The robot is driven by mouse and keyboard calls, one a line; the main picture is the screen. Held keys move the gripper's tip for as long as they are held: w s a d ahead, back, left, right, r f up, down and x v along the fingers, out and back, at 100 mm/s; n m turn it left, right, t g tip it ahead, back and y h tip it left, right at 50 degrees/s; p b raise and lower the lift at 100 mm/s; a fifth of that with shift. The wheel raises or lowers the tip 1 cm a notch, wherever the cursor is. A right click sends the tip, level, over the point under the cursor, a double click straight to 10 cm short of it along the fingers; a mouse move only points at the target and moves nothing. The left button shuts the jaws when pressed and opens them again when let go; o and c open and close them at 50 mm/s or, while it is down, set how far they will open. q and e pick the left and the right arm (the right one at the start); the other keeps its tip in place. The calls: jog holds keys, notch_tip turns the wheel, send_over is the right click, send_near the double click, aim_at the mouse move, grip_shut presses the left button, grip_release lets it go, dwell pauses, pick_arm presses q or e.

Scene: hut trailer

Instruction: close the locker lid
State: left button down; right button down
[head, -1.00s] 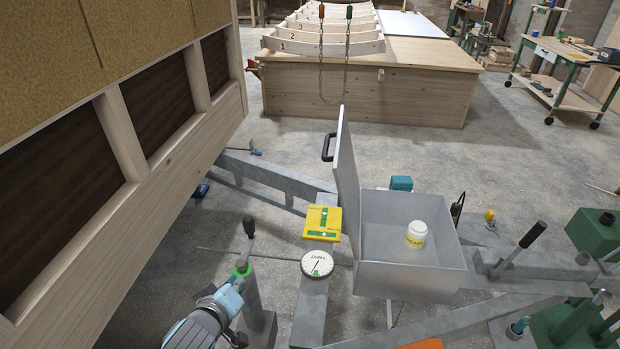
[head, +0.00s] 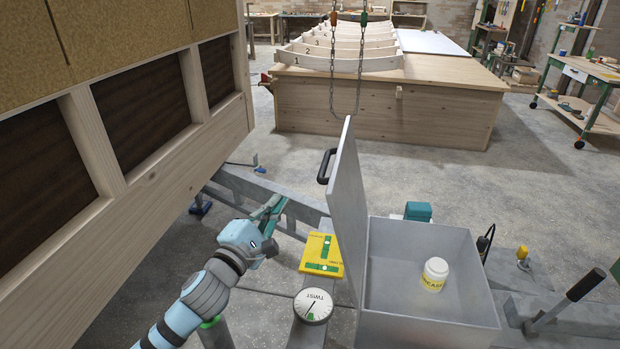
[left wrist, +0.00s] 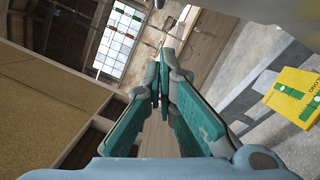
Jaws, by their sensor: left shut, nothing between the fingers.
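The grey metal locker (head: 425,325) stands open at the right of the head view, with a white jar (head: 434,274) inside it. Its lid (head: 348,215) stands upright on the locker's left side, with a black handle (head: 326,166) on the lid's outer left face. My left gripper (head: 274,204) is shut and empty. It is left of the lid and lower than the handle in the picture, apart from both. Its teal fingers meet in the left wrist view (left wrist: 160,75). My right gripper is not in view.
A yellow level plate (head: 322,254) and a round dial (head: 313,306) lie between my left arm and the locker. The timber hut wall (head: 130,180) rises at the left. A chain (head: 346,100) hangs behind the lid. A lever (head: 565,300) stands right of the locker.

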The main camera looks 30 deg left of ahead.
pick_arm(q)
jog(key=w+d+r+p, duration=0.1)
jog(key=w+d+r, duration=0.1)
jog(key=w, duration=0.6)
jog(key=shift+w+d+r+p, duration=0.3)
jog(key=shift+w+r+p, duration=0.05)
jog(key=shift+w+p, duration=0.05)
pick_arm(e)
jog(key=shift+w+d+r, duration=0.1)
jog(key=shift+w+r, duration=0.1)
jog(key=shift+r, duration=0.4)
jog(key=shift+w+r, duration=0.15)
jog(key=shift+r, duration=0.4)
